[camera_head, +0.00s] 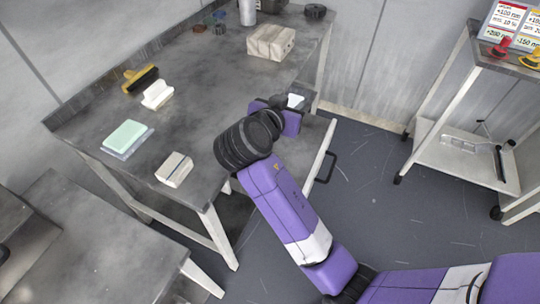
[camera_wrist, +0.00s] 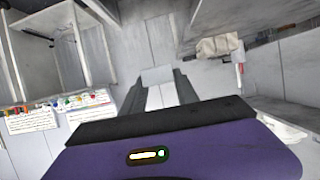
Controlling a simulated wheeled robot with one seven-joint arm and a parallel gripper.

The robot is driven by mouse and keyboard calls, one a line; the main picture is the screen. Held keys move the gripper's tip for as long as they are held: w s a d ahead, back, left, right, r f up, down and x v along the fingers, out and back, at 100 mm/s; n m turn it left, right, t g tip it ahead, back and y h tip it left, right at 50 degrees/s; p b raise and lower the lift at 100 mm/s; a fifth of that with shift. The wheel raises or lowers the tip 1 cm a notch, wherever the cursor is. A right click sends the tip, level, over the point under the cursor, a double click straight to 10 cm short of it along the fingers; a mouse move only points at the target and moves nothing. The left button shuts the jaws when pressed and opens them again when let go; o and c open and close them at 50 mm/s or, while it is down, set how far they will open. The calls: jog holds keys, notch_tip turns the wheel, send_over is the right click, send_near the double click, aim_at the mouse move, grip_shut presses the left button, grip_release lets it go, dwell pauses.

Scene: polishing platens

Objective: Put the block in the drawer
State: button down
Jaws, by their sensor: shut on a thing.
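My gripper (camera_wrist: 159,94) is shut on a pale block (camera_wrist: 157,75), which sticks out past the fingertips in the wrist view. In the head view the block (camera_head: 295,100) shows as a small white piece at the end of my gripper, beside the table's right edge. The drawer (camera_head: 319,160) is on the right side of the table, pulled out, with a light front and a dark handle (camera_head: 327,167). My gripper appears to be above or beyond the drawer; the exact height is unclear.
The grey table (camera_head: 200,110) bears a large pale block (camera_head: 270,42), a smaller block (camera_head: 174,170), a green pad (camera_head: 127,136), a white piece (camera_head: 157,94) and a yellow-black brush (camera_head: 140,79). A cart (camera_head: 465,150) stands right. Floor between is clear.

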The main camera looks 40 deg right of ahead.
notch_tip(320, 180, down, 19)
jog(key=shift+f+b, duration=0.15)
jog(key=shift+b, duration=0.8)
jog(key=shift+f+b, duration=0.35)
jog(key=shift+b, duration=0.05)
jog(key=shift+f+b, duration=0.3)
jog(key=shift+b, duration=0.05)
jog(key=c, duration=0.9)
grip_release()
jog(key=shift+r, duration=0.1)
